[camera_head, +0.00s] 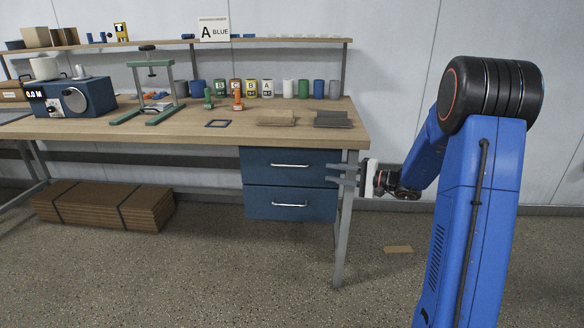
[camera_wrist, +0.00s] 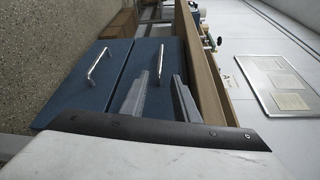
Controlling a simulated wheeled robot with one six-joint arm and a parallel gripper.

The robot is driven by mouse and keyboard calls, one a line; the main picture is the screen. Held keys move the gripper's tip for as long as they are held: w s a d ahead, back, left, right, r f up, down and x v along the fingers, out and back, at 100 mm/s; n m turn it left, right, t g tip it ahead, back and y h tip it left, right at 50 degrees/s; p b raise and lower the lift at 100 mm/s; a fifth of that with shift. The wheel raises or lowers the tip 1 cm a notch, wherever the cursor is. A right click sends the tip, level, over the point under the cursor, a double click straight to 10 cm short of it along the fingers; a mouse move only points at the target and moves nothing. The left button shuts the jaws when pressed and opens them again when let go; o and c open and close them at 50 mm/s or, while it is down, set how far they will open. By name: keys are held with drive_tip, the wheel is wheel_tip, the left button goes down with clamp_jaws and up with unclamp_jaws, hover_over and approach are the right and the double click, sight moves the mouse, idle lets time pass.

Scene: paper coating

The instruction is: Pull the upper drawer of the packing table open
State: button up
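The packing table's upper drawer (camera_head: 260,158) is blue with a silver bar handle (camera_head: 290,165). It looks closed, in line with the lower drawer (camera_head: 262,202) under it. My gripper (camera_head: 330,173) is at the table's right end, to the right of the handle and apart from it, with its fingers pointing left. In the wrist view my gripper (camera_wrist: 160,76) has its two fingers spread with an empty gap. The upper drawer's handle (camera_wrist: 161,64) appears beyond the fingertips, in line with the gap. The lower handle (camera_wrist: 97,66) is further left there.
The tabletop (camera_head: 190,125) overhangs the drawers and carries cups, a green stand (camera_head: 150,85) and a blue machine (camera_head: 75,98). A grey table leg (camera_head: 344,230) stands close to my gripper. Flat cardboard (camera_head: 105,207) lies under the table. The floor before the drawers is clear.

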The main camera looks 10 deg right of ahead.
sight(292, 166)
drive_tip(key=x, duration=1.7)
drive_tip(key=shift+w, duration=0.25)
clamp_jaws()
